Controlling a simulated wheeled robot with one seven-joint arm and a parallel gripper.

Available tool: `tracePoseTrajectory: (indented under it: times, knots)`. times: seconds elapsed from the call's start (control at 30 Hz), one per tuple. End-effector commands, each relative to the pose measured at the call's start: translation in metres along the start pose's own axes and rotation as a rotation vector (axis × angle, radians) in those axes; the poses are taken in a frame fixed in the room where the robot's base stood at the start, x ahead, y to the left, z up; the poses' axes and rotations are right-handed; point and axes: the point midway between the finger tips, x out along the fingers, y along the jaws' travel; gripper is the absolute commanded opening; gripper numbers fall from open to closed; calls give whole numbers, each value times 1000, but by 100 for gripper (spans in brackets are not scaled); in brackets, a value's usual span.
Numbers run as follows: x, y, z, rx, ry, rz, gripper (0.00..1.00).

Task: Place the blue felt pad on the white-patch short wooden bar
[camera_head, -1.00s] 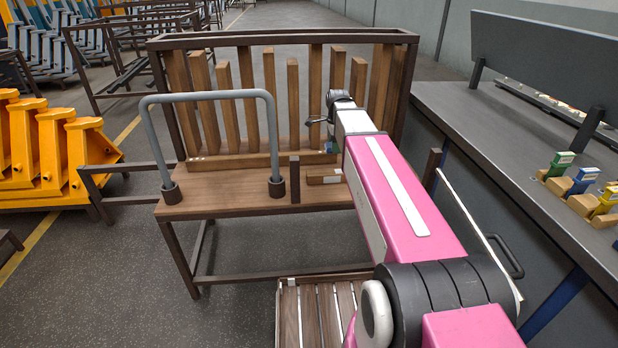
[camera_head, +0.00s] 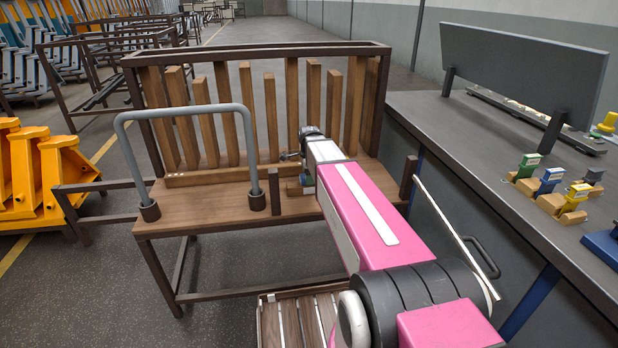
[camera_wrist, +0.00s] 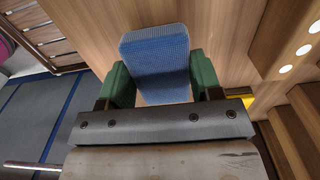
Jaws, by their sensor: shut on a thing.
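My gripper (camera_wrist: 165,92), with green finger pads, is shut on the blue felt pad (camera_wrist: 155,52). The pad sits between the fingers, above a wooden surface, in the wrist view. In the head view my gripper is over the right part of the wooden bench, and a bit of blue (camera_head: 307,179) shows below it. A short wooden bar (camera_head: 294,187) lies beside the dark post, its right end hidden by my gripper. In the wrist view a wooden bar with white round spots (camera_wrist: 290,40) is right of the pad, apart from it; I cannot tell which bar this is.
A longer wooden bar (camera_head: 210,178) lies along the bench (camera_head: 190,212). A grey hoop (camera_head: 189,112) and a dark post (camera_head: 274,190) stand on it, with upright slats (camera_head: 243,110) behind. A dark counter (camera_head: 450,130) is at right. A yellow piece (camera_wrist: 247,100) shows beside my gripper.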

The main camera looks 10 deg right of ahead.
Motion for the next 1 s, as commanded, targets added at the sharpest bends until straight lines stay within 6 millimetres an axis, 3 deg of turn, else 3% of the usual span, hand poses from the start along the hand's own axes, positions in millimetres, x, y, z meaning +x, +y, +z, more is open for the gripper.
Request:
tracePoseTrajectory:
  times: [0.4,0.43,0.5,0.83,1.0]
  knots:
    - [7,0,0,0,0,-1,36]
    - [7,0,0,0,0,-1,62]
    - [7,0,0,0,0,-1,84]
    - [5,0,0,0,0,-1,84]
    - [-8,0,0,0,0,-2,84]
